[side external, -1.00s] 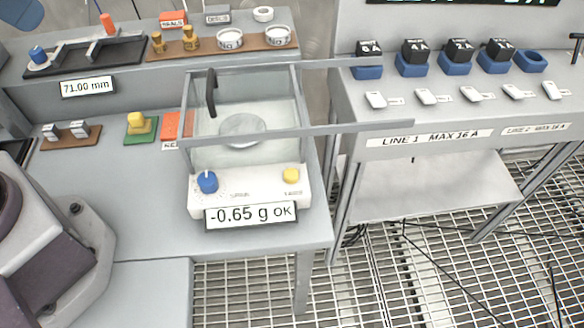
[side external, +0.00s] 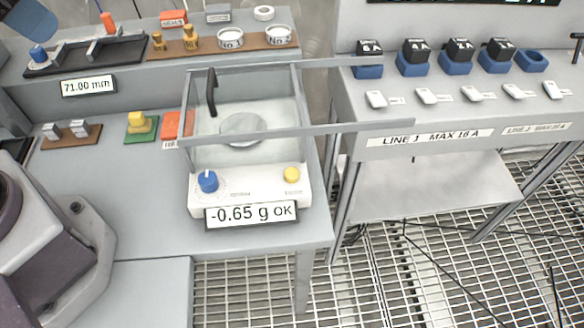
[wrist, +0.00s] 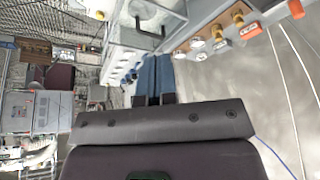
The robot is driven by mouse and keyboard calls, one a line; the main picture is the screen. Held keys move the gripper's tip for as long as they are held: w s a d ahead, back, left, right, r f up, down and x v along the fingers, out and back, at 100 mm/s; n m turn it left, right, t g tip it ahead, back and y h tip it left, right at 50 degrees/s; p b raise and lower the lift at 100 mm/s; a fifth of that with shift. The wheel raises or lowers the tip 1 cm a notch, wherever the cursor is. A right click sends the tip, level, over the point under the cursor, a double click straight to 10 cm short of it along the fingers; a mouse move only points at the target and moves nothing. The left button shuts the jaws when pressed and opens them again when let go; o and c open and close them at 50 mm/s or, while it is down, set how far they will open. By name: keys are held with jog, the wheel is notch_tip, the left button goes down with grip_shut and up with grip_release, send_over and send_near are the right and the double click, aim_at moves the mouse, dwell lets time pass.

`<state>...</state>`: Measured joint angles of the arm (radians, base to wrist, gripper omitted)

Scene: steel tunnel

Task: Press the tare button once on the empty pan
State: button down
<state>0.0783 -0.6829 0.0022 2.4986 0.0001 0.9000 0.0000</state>
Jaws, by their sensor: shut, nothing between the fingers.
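The balance (side external: 262,197) stands on the grey bench in the side view. Its front has a blue knob (side external: 208,181) at left and a yellow button (side external: 291,174) at right; their labels are too small to read. The display (side external: 252,214) reads -0.65 g OK. The round pan (side external: 242,129) is empty inside the clear shield (side external: 286,105). My gripper (wrist: 154,72) shows blue fingers, shut and empty, in the wrist view. The shield's dark handle (wrist: 148,30) appears beyond the fingers there, apart from them. A blue-grey part at the side view's top left corner may be mine.
A raised shelf behind holds a black gauge tray (side external: 85,56), brass weights and white cups (side external: 278,36). A yellow piece on a green pad (side external: 141,127) sits left of the balance. Grey rails (side external: 350,127) extend right from the shield. The bench front-left of the balance is clear.

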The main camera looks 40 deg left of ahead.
notch_tip(320, 180, down, 3)
jog(key=w+d+m+g, duration=0.2)
jog(key=m+t+y, duration=0.3)
jog(key=m+t, duration=0.2)
jog(key=m, duration=2.4)
send_over(293, 175)
jog(key=s+a, duration=0.2)
jog(key=a, duration=0.5)
notch_tip(293, 175, down, 11)
jog(key=shift+w+a+f, duration=0.1)
jog(key=shift+a, duration=0.05)
jog(key=w+d+f+m+t+h, duration=0.1)
jog(key=d+m+h, duration=0.3)
jog(key=m, duration=1.1)
jog(key=d+f, duration=0.1)
jog(key=d, duration=0.2)
jog(key=shift+w+d, duration=0.15)
jog(key=shift+w, duration=0.2)
jog(key=shift+f, duration=4.4)
